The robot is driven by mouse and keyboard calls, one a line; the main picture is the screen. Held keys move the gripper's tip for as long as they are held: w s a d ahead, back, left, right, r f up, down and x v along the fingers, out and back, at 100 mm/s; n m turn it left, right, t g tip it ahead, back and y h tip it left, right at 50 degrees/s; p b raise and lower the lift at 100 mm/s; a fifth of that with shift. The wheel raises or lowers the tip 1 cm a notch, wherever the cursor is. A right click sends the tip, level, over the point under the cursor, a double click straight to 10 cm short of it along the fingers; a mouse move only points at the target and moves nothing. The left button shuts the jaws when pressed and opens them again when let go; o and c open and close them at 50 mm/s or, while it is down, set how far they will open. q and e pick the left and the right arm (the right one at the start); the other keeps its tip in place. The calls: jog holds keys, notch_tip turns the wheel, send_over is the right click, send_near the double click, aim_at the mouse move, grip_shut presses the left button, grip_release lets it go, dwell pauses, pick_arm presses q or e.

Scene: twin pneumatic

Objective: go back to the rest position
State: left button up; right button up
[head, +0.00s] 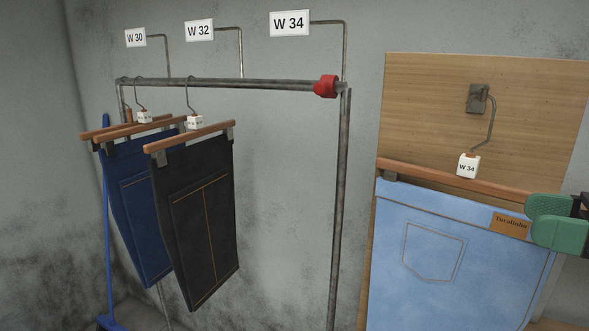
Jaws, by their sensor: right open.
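My right gripper (556,220) comes in from the right edge with green finger pads. Its pads are apart, near the right end of the wooden hanger (460,177) and over the upper right corner of the light blue jeans (420,265). Whether the pads touch the jeans or hanger is hard to tell. The jeans hang from a hook (490,120) on a wooden board, and a white W 34 tag (468,166) sits on the hanger's neck. My left gripper is not in view.
A metal rail (230,83) with a red stopper (326,86) holds dark trousers (205,215) and blue trousers (140,200) on hangers. Signs W 30, W 32 and W 34 (290,23) stand above it. A blue pole (107,230) leans at the left. The rail's right part is empty.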

jog(key=w+a+f+m+g+h, duration=0.1)
jog(key=a+f+m+h, duration=0.15)
jog(key=f, duration=1.15)
jog(key=a+f+m+g+h, duration=0.1)
jog(key=a+f+m+h, duration=0.2)
jog(key=f, duration=1.2)
jog(key=s+a+f+m+g+h, duration=0.2)
jog(key=s+f+h, duration=0.2)
jog(key=s+f, duration=0.45)
jog(key=s+a+f+m+g+h, duration=0.25)
jog(key=s+f+h, duration=0.25)
jog(key=s+f, duration=0.3)
notch_tip(320, 180, down, 27)
jog(key=s+n, duration=0.1)
jog(key=s, duration=0.2)
jog(key=s+d+f+g, duration=0.2)
jog(key=s+d+f, duration=0.1)
jog(key=s+f, duration=1.1)
jog(key=shift+s, duration=0.55)
